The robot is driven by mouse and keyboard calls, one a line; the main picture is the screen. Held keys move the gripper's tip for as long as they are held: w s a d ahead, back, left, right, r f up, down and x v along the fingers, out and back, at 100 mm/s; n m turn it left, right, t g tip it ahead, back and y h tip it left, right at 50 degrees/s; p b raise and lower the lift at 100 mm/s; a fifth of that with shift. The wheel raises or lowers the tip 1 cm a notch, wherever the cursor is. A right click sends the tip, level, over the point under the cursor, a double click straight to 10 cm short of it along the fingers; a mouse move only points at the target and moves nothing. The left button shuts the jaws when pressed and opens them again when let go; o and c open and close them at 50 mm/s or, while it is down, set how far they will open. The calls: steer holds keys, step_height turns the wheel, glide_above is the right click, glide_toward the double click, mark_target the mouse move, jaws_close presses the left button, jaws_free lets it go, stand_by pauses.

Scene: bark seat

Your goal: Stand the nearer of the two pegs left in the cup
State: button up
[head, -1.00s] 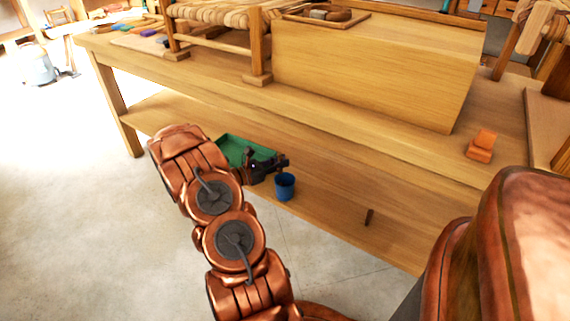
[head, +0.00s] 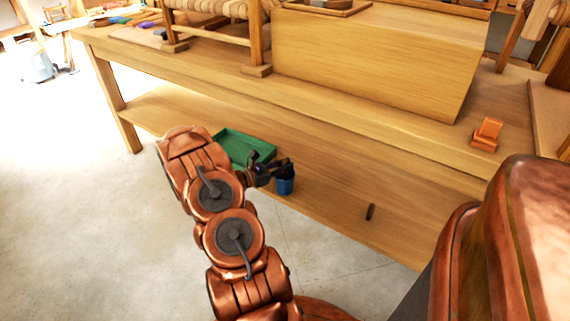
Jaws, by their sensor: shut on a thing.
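A small blue cup (head: 285,187) stands on the lower shelf of the wooden bench, near its front edge. My gripper (head: 284,169) is at the cup's mouth and hides part of its rim. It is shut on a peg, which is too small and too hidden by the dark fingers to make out. I cannot tell whether the peg's end is inside the cup. A dark brown peg (head: 370,211) is on the lower shelf to the right, well apart from the cup.
A green tray (head: 228,138) lies on the lower shelf behind my gripper. The bench top (head: 350,122) overhangs the shelf (head: 330,210). An orange block-like object (head: 487,135) sits on the bench top at right. The shelf between cup and brown peg is clear.

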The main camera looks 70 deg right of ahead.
steer(key=shift+f, duration=0.2)
steer(key=o, duration=0.8)
steer(key=shift+w+a, duration=0.1)
steer(key=v, duration=1.1)
steer(key=shift+w+a, duration=0.15)
steer(key=shift+a, duration=0.2)
stand_by(0.4)
